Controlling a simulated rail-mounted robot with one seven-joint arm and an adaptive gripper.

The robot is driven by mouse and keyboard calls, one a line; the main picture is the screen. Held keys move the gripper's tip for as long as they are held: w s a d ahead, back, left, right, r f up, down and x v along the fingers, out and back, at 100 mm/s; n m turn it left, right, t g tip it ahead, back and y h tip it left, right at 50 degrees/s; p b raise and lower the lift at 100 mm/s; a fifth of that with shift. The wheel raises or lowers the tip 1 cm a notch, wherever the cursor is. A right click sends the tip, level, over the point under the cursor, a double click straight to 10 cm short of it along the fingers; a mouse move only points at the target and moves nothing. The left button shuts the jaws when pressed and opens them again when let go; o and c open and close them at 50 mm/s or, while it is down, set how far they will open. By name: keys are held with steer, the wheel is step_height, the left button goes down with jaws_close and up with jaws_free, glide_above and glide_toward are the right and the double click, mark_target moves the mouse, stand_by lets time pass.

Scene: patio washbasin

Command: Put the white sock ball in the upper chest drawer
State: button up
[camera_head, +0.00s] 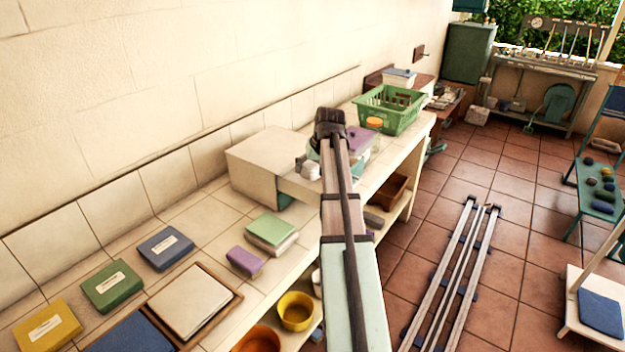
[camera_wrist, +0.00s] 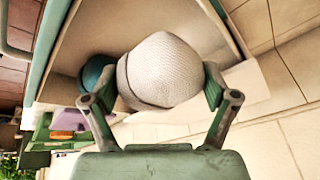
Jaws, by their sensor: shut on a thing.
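The white sock ball (camera_wrist: 160,70) is large in the middle of the wrist view, with a knitted surface. My gripper (camera_wrist: 158,88) is shut on it, one finger at each side. A teal ball (camera_wrist: 97,73) shows just left of it, partly hidden by a finger. Behind them is a pale box-like hollow with a light wall (camera_wrist: 245,88), seemingly an open drawer; I cannot tell whether the sock ball touches it. In the head view the pale chest (camera_head: 262,158) stands on the counter with a drawer (camera_head: 300,190) pulled out. My arm hides much of that area.
A green basket (camera_head: 391,108) stands farther back on the counter, with a purple-lidded container nearer. Nearer me are a green-topped stack (camera_head: 270,230), a purple block (camera_head: 245,262) and several labelled coloured blocks. A wall runs along the counter's left; tiled floor lies right.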

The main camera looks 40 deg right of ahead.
mark_target(317, 169)
steer(key=shift+f+p, duration=0.5)
steer(key=shift+f, duration=2.25)
steer(key=shift+f, duration=0.2)
steer(key=o, duration=0.9)
steer(key=shift+o, duration=0.2)
steer(key=shift+r, duration=0.1)
steer(key=b+v, duration=0.2)
steer(key=v, duration=1)
steer(key=shift+r, duration=0.15)
